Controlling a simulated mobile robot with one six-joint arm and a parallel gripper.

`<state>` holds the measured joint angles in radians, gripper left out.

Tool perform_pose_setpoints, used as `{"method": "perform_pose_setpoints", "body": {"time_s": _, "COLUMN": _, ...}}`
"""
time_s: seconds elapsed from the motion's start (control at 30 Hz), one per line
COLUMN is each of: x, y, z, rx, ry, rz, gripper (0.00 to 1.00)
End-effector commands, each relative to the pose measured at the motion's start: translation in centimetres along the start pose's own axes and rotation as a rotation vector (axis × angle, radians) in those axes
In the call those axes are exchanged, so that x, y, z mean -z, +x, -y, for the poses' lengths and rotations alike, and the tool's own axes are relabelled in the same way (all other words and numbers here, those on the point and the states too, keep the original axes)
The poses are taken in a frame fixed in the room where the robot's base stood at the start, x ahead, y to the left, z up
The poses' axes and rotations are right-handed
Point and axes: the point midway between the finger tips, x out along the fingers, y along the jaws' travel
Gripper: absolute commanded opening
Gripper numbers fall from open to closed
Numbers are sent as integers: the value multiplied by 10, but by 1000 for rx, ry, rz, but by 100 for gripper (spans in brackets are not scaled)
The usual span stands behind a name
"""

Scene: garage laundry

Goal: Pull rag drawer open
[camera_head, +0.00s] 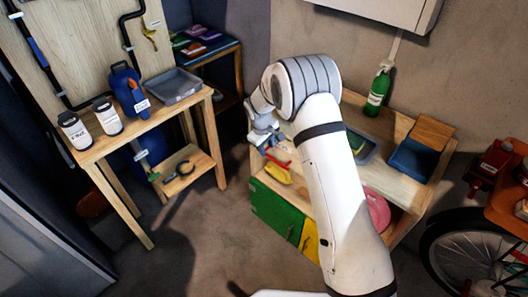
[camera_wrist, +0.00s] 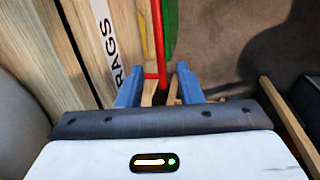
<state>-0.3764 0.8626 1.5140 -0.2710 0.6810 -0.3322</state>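The rag drawer shows in the wrist view as a pale wooden front (camera_wrist: 130,28) with a white "RAGS" label (camera_wrist: 106,38). A red bar handle (camera_wrist: 158,38) stands out from it, with a short crosspiece near my fingertips. My gripper (camera_wrist: 158,70) is open, its two blue fingers on either side of the handle's near end. Whether either finger touches it I cannot tell. In the head view my gripper (camera_head: 268,146) is at the left front of the wooden bench, close to the red handle (camera_head: 281,163). My arm hides part of the bench front.
The bench (camera_head: 398,128) carries a green bottle (camera_head: 377,93) and a blue bin (camera_head: 411,160). Green (camera_head: 272,212) and yellow (camera_head: 309,239) doors are below. A table (camera_head: 140,126) with jugs stands left. A bicycle wheel (camera_head: 462,255) is right. Floor between is clear.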

Motion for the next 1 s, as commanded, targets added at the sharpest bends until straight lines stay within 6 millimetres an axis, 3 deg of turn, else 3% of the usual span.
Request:
{"method": "perform_pose_setpoints", "body": {"time_s": 0.2, "x": -1, "y": 30, "z": 0, "rx": 1, "ry": 0, "rz": 2, "gripper": 33}}
{"method": "perform_pose_setpoints", "body": {"time_s": 0.6, "x": -1, "y": 38, "z": -1, "rx": 0, "ry": 2, "rz": 0, "gripper": 32}}
{"method": "perform_pose_setpoints", "body": {"time_s": 1.0, "x": -1, "y": 38, "z": -1, "rx": 0, "ry": 3, "rz": 1, "gripper": 0}}
